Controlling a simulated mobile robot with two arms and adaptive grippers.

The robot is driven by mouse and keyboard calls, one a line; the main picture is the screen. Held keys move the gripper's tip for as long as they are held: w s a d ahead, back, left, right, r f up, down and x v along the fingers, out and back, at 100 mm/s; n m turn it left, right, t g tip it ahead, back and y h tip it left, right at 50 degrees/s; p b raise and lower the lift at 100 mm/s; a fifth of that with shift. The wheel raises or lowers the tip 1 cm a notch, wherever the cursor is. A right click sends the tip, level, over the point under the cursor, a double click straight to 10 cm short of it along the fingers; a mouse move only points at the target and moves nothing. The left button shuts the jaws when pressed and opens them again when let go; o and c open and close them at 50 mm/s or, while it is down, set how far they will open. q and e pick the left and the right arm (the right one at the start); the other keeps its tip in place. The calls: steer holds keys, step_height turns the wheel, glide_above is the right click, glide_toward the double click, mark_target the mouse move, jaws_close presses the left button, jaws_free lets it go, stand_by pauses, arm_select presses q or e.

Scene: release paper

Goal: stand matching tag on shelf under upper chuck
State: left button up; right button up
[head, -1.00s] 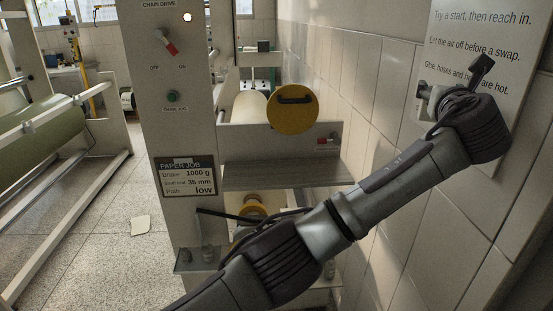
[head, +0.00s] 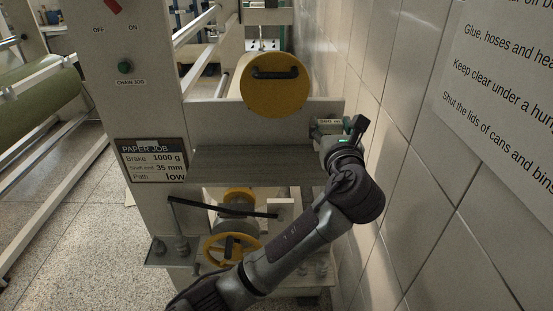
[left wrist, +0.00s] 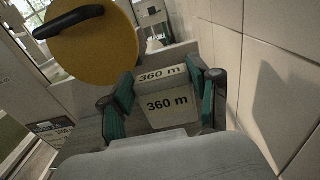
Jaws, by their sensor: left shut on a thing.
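The tag (left wrist: 168,105) is a pale folded block reading "360 m" on two faces. My left gripper (left wrist: 162,103) is shut on it, with green pads at both sides. In the head view the left gripper (head: 332,130) holds the tag (head: 327,123) at the right end of the grey shelf (head: 250,165). I cannot tell whether the tag touches the shelf. The upper chuck (head: 275,85), a yellow disc with a black handle, is above the shelf, left of the tag. It also shows in the left wrist view (left wrist: 90,50). My right gripper is not in view.
A "PAPER JOB" plate (head: 152,160) is on the machine's upright, left of the shelf. A lower yellow chuck (head: 232,248) is below the shelf. The tiled wall (head: 400,90) stands close on the right. The visible shelf top left of my gripper is clear.

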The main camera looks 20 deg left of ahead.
arm_select(q)
steer(key=w+a+f, duration=0.2)
steer(key=a+f, duration=0.1)
steer(key=w+a+f+p, duration=0.1)
steer(key=a+f, duration=0.2)
steer(key=f, duration=0.1)
steer(key=w+a+f, duration=0.2)
steer(key=a+f, duration=0.1)
steer(key=shift+w+a+f, duration=0.3)
steer(key=shift+a+f, duration=0.05)
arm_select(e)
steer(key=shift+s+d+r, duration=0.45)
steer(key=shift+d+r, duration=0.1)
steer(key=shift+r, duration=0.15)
arm_select(q)
steer(key=shift+f, duration=0.1)
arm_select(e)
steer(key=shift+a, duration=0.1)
arm_select(q)
steer(key=o, duration=1.2)
steer(key=shift+c, duration=0.2)
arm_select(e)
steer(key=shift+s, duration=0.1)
